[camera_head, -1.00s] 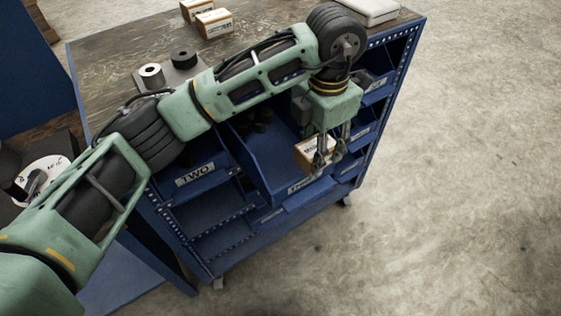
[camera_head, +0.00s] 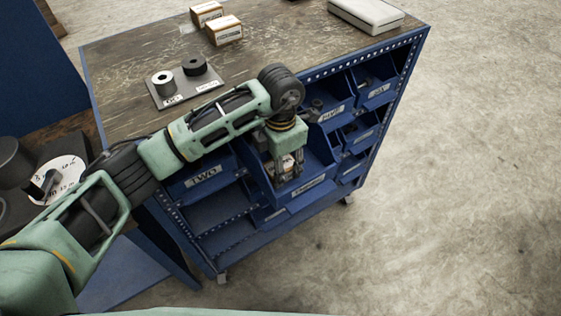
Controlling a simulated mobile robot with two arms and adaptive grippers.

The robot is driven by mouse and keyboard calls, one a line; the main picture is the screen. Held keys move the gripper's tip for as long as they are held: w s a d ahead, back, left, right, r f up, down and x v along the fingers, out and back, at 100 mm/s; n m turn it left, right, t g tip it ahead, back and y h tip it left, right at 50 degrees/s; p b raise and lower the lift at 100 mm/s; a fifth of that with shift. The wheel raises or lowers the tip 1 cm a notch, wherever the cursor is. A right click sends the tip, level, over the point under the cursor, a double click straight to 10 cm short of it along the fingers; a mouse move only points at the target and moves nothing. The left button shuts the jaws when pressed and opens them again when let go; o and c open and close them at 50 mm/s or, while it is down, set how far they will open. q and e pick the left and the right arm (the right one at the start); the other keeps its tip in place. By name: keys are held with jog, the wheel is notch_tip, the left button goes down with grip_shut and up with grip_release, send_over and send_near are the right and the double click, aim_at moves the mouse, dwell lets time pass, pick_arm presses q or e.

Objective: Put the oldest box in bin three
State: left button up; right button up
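My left arm comes in from the left, and its gripper (camera_head: 289,176) points down inside the open blue bin labelled THREE (camera_head: 318,176). A small white and brown box (camera_head: 284,162) is between its fingers, low in the bin and partly hidden by the fingers and wrist. The fingers appear closed on it. Two similar boxes stand on the bench top: one farther back (camera_head: 207,12) and one nearer (camera_head: 225,30). Print on the boxes is too small to read. My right gripper is not in view.
Bin TWO (camera_head: 202,177) is left of bin three, and bin five (camera_head: 333,114) and bin six (camera_head: 377,90) are to its right. A grey plate (camera_head: 186,88) with two cylinders and a pale flat case (camera_head: 366,14) are on the bench. The floor at right is clear.

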pick_arm(q)
jog(key=shift+f+b, duration=0.2)
jog(key=shift+b, duration=0.1)
jog(key=o, duration=1.5)
jog(key=shift+r, duration=0.1)
jog(key=shift+c, duration=0.2)
jog(key=shift+r+p, duration=0.2)
jog(key=shift+p, duration=0.1)
notch_tip(320, 180, up, 12)
jog(key=b, duration=0.2)
jog(key=shift+b, duration=0.4)
